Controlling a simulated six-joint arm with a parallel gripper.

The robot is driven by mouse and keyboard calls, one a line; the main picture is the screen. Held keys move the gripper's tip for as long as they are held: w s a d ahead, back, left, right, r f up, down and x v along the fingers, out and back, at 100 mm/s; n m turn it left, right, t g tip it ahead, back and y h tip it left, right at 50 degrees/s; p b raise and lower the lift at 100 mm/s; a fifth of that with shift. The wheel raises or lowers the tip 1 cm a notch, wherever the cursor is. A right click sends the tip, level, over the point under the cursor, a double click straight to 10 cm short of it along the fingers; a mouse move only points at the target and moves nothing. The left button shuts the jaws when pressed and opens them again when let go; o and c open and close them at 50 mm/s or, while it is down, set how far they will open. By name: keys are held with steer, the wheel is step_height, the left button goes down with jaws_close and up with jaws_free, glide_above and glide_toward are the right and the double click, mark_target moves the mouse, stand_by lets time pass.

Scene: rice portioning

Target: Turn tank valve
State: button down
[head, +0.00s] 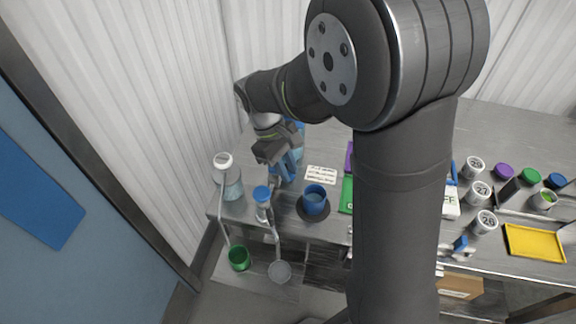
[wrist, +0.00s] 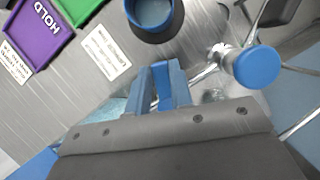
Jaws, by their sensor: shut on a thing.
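My gripper (head: 285,163) is over the left part of the metal bench, pointing down beside a clear blue-tinted tank (head: 299,152) that the arm partly hides. In the wrist view, my gripper (wrist: 160,88) has its two blue fingers shut on a small blue piece (wrist: 160,80), which looks like the tank valve's handle. The fingers hide most of the valve, so its turn angle cannot be told. A blue cup (head: 314,200) stands upright on a dark round pad, just right of the gripper. It also shows in the wrist view (wrist: 153,14).
A blue-capped vessel (head: 262,204) and a white-capped bottle (head: 229,180) stand close on the left. A printed card (head: 320,175) lies behind the cup. Green cup (head: 239,258) sits lower down. Numbered jars (head: 479,194) and a yellow tray (head: 535,242) are far right.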

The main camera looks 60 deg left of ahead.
steer(key=m, duration=0.1)
steer(key=s+m+g, duration=0.1)
steer(key=m, duration=0.1)
steer(key=shift+s+d, duration=0.1)
steer(key=shift+d, duration=0.05)
steer(key=m+g, duration=0.1)
steer(key=m, duration=0.1)
steer(key=s+m, duration=0.1)
steer(key=m, duration=0.1)
steer(key=shift+s+g, duration=0.15)
steer(key=shift+g, duration=0.25)
steer(key=m, duration=0.2)
steer(key=s+m+g, duration=0.1)
steer(key=shift+a, duration=0.25)
steer(key=shift+s+a+m+g+y, duration=0.2)
steer(key=shift+s+m+g, duration=0.05)
steer(key=shift+m, duration=0.6)
steer(key=shift+s+a+m+g+y, duration=0.15)
steer(key=shift+s+m+g+y, duration=0.1)
steer(key=shift+m, duration=0.6)
steer(key=shift+s, duration=0.1)
steer(key=c, duration=1.3)
jaws_free()
steer(key=v, duration=1.7)
steer(key=shift+w+a+r, duration=0.1)
steer(key=shift+w+r, duration=0.05)
steer(key=shift+w, duration=0.15)
